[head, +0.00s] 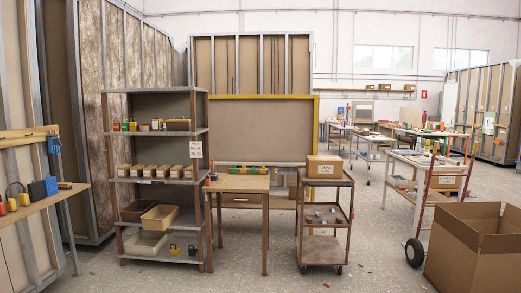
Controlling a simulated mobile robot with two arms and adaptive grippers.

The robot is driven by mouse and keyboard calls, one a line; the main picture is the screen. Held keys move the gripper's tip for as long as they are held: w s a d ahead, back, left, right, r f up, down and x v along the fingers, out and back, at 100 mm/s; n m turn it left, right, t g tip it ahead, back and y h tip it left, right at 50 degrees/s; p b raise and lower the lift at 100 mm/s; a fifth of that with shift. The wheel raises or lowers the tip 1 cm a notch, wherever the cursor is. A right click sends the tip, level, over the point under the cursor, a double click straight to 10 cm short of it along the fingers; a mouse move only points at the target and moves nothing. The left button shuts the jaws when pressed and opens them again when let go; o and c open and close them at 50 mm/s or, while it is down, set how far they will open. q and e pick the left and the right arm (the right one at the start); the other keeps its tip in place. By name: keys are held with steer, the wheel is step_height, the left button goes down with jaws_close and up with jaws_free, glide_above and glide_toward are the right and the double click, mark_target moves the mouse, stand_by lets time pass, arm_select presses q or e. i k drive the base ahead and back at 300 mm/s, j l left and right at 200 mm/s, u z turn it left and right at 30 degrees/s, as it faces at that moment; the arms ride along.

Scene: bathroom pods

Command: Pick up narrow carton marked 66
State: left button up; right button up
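Several small narrow cartons (150,171) stand in a row on the second shelf of a grey shelving unit at left centre. Their markings are too small to read, so I cannot tell which is marked 66. A wider brown carton (325,166) with a white label sits on top of a brown cart. Its label is also unreadable. Neither of my grippers is in view.
The shelving unit (158,132) also holds bins. A wooden table (240,184) stands between it and the cart (323,249). A large open cardboard box (475,250) and a hand truck (415,250) stand at right. The foreground floor is mostly clear, with small scraps.

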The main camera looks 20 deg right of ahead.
mark_target(188, 171)
steer(key=z, duration=0.2)
steer(key=i+j, duration=0.35)
steer(key=i, duration=0.25)
steer(key=i+j, duration=0.35)
steer(key=i, duration=0.2)
steer(key=i+j, duration=0.35)
steer(key=i, duration=0.25)
steer(key=i+j, duration=0.35)
steer(key=i, duration=0.2)
steer(key=i+j+z, duration=0.1)
steer(key=i+j, duration=0.25)
steer(key=i, duration=0.25)
steer(key=i+j, duration=0.4)
steer(key=i, duration=0.15)
